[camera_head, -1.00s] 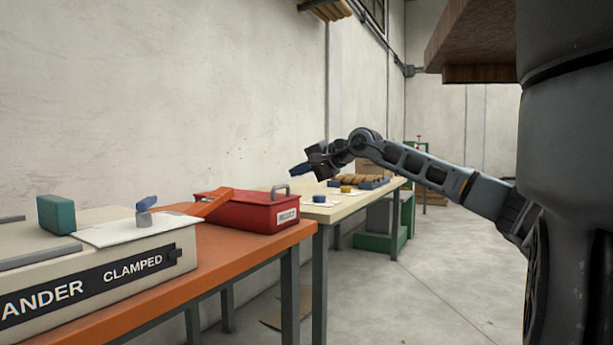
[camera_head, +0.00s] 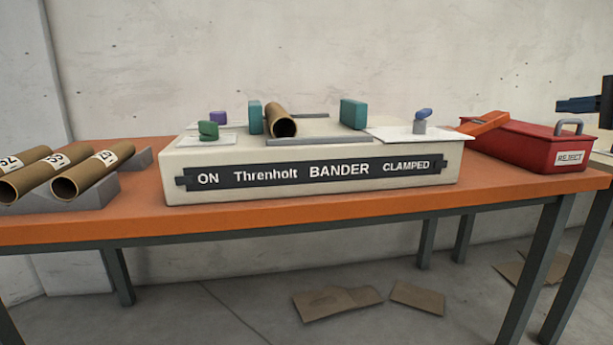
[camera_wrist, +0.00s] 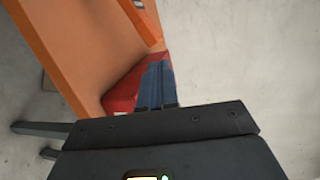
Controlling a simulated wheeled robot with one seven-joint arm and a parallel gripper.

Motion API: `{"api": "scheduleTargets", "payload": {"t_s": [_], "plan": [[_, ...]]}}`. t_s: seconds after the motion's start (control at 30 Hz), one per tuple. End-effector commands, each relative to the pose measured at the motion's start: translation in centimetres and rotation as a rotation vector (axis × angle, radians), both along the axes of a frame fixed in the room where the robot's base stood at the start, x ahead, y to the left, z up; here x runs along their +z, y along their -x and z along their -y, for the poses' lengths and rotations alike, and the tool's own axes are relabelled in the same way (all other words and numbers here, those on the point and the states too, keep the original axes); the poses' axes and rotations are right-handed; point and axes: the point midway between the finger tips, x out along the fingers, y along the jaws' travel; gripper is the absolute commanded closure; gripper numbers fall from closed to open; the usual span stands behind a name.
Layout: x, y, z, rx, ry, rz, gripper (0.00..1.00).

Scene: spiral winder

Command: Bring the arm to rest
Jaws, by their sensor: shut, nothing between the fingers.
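My gripper (camera_head: 579,104) shows at the right edge of the head view, with its blue fingers pointing left above the red reject box (camera_head: 535,148). The rest of my arm is outside that view. In the wrist view the blue fingers (camera_wrist: 156,86) lie together with nothing between them. Behind them are the red box (camera_wrist: 122,92) and the orange table (camera_wrist: 75,45). The gripper appears clear of the box and the table.
A bander machine (camera_head: 310,170) labelled ON and CLAMPED stands mid-table with a cardboard tube (camera_head: 281,121) on top. Several numbered tubes rest on a grey rack (camera_head: 135,160) at left. An orange lever or chute (camera_head: 485,123) meets the reject box. Cardboard scraps (camera_head: 337,302) lie on the floor.

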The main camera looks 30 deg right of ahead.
Motion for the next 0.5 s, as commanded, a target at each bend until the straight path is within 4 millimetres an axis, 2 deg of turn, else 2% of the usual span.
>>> {"api": "scheduleTargets", "payload": {"t_s": [0.03,0.2,0.33,0.5], "plan": [[-0.7,-2.2,-3.0,0.060,-0.109,0.062,1.00],[-1.5,-6.8,-11.5,0.228,-0.473,0.226,1.00],[-1.9,-8.8,-17.5,0.350,-0.761,0.317,1.00],[-2.7,-9.8,-24.4,0.499,-1.147,0.395,1.00]]}}
